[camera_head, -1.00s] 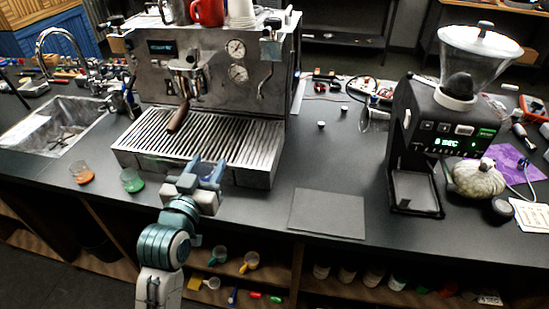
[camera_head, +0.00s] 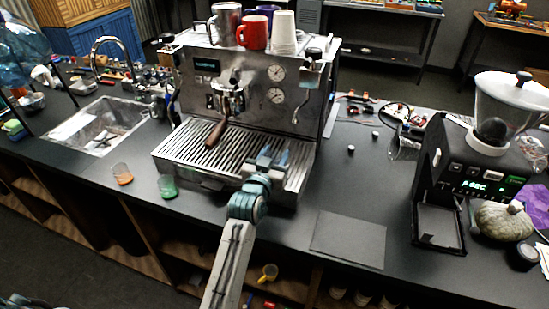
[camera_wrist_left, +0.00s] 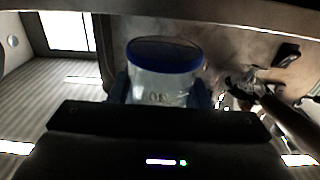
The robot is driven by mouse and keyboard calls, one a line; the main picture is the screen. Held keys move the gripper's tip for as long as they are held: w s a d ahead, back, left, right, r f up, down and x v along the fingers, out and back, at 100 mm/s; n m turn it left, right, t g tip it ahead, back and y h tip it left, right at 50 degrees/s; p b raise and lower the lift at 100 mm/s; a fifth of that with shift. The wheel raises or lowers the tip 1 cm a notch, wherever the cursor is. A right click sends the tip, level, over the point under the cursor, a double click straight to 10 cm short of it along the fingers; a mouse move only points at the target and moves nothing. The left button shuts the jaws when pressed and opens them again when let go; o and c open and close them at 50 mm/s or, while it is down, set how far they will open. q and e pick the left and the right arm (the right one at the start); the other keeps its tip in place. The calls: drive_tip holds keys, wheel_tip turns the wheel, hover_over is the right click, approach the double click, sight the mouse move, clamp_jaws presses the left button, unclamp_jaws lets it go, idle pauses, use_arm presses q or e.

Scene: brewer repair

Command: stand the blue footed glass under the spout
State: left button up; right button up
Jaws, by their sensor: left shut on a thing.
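My left gripper (camera_head: 268,158) is over the right front part of the espresso machine's drip tray (camera_head: 190,140). It is shut on the blue footed glass (camera_wrist_left: 165,72), which shows in the left wrist view as a clear cup with a blue band, between the fingers. In the head view the glass is hard to tell from the fingers, and its foot cannot be made out. The spout (camera_head: 226,102), above a wooden handle (camera_head: 215,134), is left of and behind the gripper; metal spout parts (camera_wrist_left: 243,84) show right of the glass in the wrist view. My right gripper is not in view.
An orange glass (camera_head: 122,175) and a green glass (camera_head: 168,187) stand on the counter left of my arm. A dark flat mat (camera_head: 348,240) lies to the right, then the grinder (camera_head: 440,195). Mugs and cups top the machine (camera_head: 250,80).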

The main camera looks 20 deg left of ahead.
use_arm(q)
drive_tip(key=shift+s+f, duration=0.1)
drive_tip(key=shift+f, duration=0.95)
drive_tip(key=shift+f, duration=0.15)
drive_tip(key=o, duration=1.1)
